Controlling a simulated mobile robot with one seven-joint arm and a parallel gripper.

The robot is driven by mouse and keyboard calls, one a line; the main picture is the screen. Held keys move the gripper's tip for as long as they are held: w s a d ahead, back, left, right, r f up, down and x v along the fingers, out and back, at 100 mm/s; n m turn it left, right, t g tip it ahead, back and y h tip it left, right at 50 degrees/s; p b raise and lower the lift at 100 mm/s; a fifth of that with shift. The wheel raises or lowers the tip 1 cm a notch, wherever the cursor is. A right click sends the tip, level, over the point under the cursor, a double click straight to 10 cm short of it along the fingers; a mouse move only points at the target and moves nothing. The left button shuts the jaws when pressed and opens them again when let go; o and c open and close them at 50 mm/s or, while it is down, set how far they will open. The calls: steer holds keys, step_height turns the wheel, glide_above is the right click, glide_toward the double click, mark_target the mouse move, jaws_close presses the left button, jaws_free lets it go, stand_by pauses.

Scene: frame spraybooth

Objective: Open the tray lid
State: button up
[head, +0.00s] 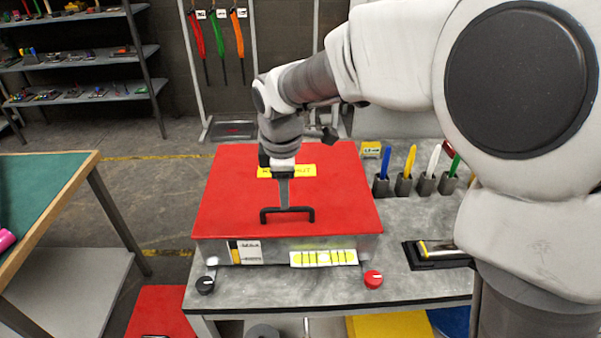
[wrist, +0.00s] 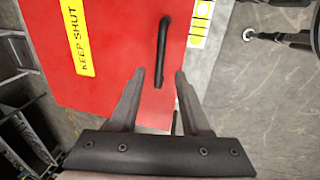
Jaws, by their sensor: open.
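The tray is a metal box with a flat red lid (head: 235,200), closed, on a grey bench. A black bar handle (head: 287,219) stands near the lid's front edge, and a yellow "KEEP SHUT" label lies behind it. In the wrist view the handle (wrist: 163,55) lies just beyond the fingertips, roughly in line with the gap between them. My gripper (wrist: 161,73) is open and empty, over the red lid (wrist: 120,50). In the head view my gripper (head: 285,207) points down just above the handle; whether it touches cannot be told.
A black knob (head: 205,285) and a red knob (head: 373,279) sit at the bench front. Several coloured tools in holders (head: 404,184) and a black pad (head: 436,254) are on the right. A green-topped table (head: 40,190) stands left, across a floor gap.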

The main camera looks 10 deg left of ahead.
steer(key=f, duration=0.2)
steer(key=w+f, duration=0.1)
steer(key=f, duration=0.1)
steer(key=shift+a+f, duration=0.1)
steer(key=shift+f, duration=0.3)
jaws_close()
stand_by(1.1)
